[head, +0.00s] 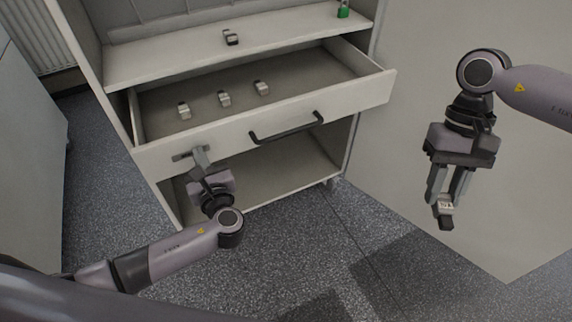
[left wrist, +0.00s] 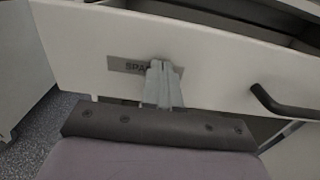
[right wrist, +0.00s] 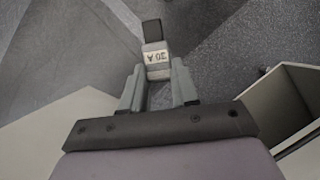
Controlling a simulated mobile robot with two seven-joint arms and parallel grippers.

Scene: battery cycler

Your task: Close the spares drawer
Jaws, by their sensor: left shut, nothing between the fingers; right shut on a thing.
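The spares drawer (head: 350,101) is pulled out of a light cabinet, with its inside open to view. It has a dark bar handle (head: 287,128) on its front, also seen in the left wrist view (left wrist: 285,106). A grey label starting "SPA" (left wrist: 126,66) is on the drawer front. My left gripper (head: 196,152) is shut and empty, its fingertips at the drawer front over the label; in the left wrist view (left wrist: 161,68) they look against or very near it. My right gripper (head: 445,198) is shut on a small block marked "30 A" (right wrist: 156,58), held away from the cabinet at the right.
Several small light blocks (head: 224,99) lie in the drawer. A dark-and-light block (head: 231,37) and a green item (head: 343,10) sit on the shelf above. Below the drawer is an open compartment (head: 270,180). A large light panel (head: 480,220) stands at right. The speckled floor in front is clear.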

